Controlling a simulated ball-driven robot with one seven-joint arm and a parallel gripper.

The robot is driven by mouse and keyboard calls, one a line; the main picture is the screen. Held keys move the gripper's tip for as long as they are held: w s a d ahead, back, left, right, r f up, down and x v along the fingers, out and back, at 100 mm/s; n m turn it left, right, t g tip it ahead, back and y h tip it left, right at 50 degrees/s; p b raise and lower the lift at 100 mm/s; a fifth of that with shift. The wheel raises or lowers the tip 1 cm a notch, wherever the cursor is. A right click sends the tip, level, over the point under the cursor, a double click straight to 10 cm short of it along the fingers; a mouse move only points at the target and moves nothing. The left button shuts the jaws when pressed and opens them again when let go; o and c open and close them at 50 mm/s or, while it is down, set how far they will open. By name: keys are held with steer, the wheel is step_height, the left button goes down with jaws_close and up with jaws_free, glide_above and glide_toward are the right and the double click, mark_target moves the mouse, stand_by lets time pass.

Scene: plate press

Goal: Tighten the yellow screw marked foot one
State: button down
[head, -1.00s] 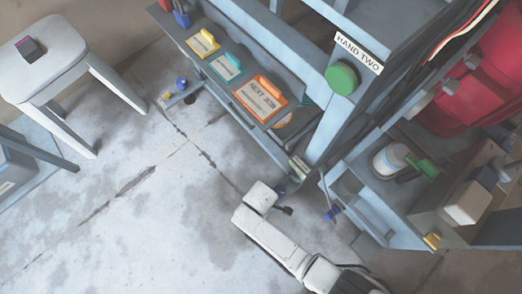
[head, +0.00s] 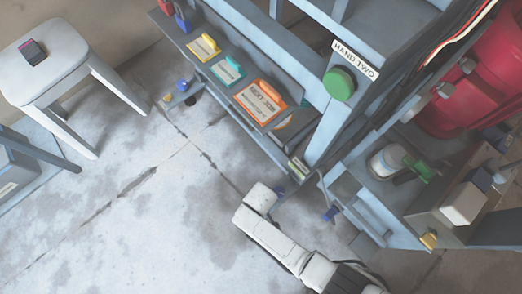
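A small yellow piece (head: 167,98), possibly a screw, sits low at the press's left foot, beside a blue knob (head: 182,85). Another yellow piece (head: 428,240) is at the lower right corner of the press frame. No "foot one" marking is readable on either, so I cannot tell which is the named screw. My gripper (head: 266,204) is at the end of my white arm, low beside the press's near middle post, apart from both yellow pieces. Its fingers are not clearly visible.
The press shelf holds yellow, teal and orange card holders (head: 261,97). A green button (head: 339,84) is under the "HAND TWO" sign (head: 356,60). A white stool (head: 62,66) with a small dark device stands left. The concrete floor between is clear.

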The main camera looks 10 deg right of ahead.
stand_by(0.5)
steer(key=c, duration=1.2)
jaws_free()
step_height(320, 180, up, 11)
steer(key=p, duration=0.6)
steer(key=shift+f, duration=0.15)
